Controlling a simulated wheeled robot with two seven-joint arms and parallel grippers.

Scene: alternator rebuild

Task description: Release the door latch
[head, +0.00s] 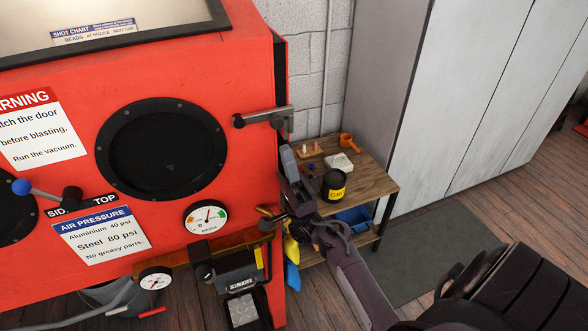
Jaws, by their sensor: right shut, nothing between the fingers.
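The door latch (262,117) is a grey metal bar with a dark round knob at its left end. It lies nearly level across the upper right edge of the red blasting cabinet (240,60). My right gripper (288,153) is just below the latch's right end, beside the cabinet's right edge, pointing up. Its fingers are shut and hold nothing. A small gap seems to show between the fingertips and the latch, but I cannot tell the depth. My left gripper is out of view.
A wooden side table (375,187) with a black pot (333,184), an orange cup (347,141) and small parts stands behind my right gripper. Grey lockers (450,90) are at the right. A blue-knobbed lever (40,192) and a pressure gauge (206,217) are on the cabinet front.

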